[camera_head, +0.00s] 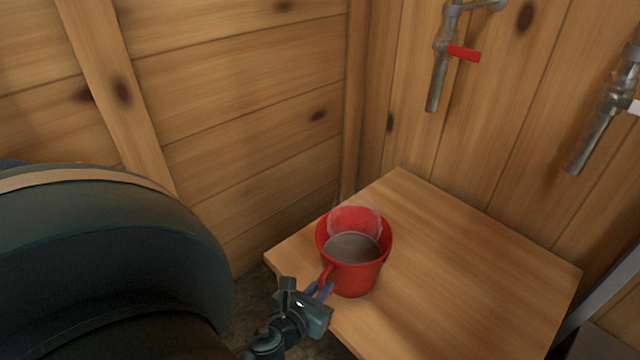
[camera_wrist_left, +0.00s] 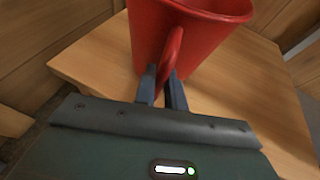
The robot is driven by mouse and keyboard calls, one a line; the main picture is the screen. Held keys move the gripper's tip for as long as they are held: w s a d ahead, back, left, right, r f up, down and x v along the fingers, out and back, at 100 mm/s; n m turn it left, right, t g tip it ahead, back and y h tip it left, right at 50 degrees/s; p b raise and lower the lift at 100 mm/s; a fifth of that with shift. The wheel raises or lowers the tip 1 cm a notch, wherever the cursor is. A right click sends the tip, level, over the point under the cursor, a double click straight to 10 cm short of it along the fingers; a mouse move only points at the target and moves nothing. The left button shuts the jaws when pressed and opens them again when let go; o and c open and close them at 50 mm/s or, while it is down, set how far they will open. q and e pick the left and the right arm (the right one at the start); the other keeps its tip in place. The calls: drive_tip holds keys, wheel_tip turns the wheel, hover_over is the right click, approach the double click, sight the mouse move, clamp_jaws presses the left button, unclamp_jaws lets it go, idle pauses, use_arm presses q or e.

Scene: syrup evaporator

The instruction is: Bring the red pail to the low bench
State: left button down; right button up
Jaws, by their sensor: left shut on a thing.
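The red pail (camera_head: 361,278) is upright at the near left part of the low bench (camera_head: 480,265), a wooden top in the corner. Its inside looks greyish, and I cannot tell what it holds. My left gripper (camera_head: 322,291) is shut on the pail's handle, on the side facing me. In the left wrist view the two fingers (camera_wrist_left: 163,92) pinch the red handle, with the pail (camera_wrist_left: 178,35) just beyond them. I cannot tell whether the pail's base touches the bench. My right gripper is not in view.
A metal tap with a red lever (camera_head: 463,53) is on the plank wall behind the bench. Another tap (camera_head: 605,105) with a white lever is at the right. The right part of the bench top is clear. A plank wall (camera_head: 235,100) stands close on the left.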

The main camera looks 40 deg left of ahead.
use_arm(q)
drive_tip(key=shift+s+d+f, duration=0.15)
drive_tip(key=shift+s+d, duration=0.1)
drive_tip(key=shift+s, duration=0.05)
